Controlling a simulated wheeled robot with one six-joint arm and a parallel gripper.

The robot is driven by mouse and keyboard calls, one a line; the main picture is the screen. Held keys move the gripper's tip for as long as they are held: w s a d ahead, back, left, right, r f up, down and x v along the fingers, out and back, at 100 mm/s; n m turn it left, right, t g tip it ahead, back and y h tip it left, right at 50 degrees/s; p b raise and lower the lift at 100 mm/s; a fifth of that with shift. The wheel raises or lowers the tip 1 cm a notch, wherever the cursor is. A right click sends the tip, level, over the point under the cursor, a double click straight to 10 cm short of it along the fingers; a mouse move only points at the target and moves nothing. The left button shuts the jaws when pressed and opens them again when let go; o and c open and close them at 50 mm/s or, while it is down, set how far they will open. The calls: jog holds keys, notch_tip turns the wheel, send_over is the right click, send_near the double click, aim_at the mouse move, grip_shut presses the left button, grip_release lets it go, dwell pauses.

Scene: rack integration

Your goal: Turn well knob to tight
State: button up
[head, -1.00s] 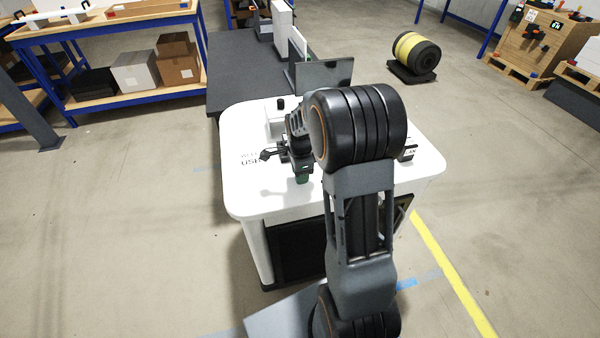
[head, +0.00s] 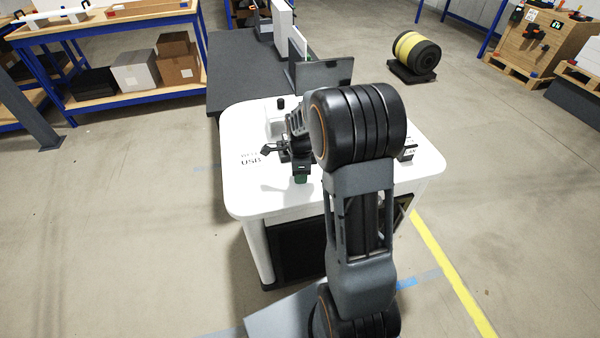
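A white-topped cart (head: 245,195) stands in front of me. A white block with a small black knob (head: 281,103) on top is at the back left of its top; I cannot tell whether this is the well knob. My gripper (head: 272,150) hangs low over the left half of the cart top, in front of that block. It is small, dark and partly hidden by my arm, so I cannot see whether its fingers are open or hold anything. A small green part (head: 302,178) shows just below it. Dark lettering, partly readable as USB, lies on the top to its left.
A small dark block (head: 407,153) stands at the cart's right side. An upright dark panel (head: 322,74) stands behind the cart, beside a dark bench (head: 238,75). Blue shelving with boxes (head: 135,72) is at the left.

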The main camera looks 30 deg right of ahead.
jog(key=o, duration=0.4)
notch_tip(320, 180, up, 14)
jog(key=shift+f+p, duration=0.1)
jog(key=shift+p, duration=0.3)
dwell(0.7)
jog(key=s+a+r+n+t+p, duration=0.1)
jog(key=s+a+n, duration=0.2)
jog(key=s+n, duration=0.2)
jog(key=s+a+r+n+t+p, duration=0.1)
jog(key=s+a+n, duration=0.2)
jog(key=n, duration=0.7)
jog(key=s+a+r+n+t+p, duration=0.1)
jog(key=s+a+n, duration=0.2)
jog(key=s+n, duration=0.4)
jog(key=shift+s+a+r+t+p, duration=0.15)
jog(key=shift+s+a+t+p, duration=0.2)
jog(key=shift+s, duration=0.25)
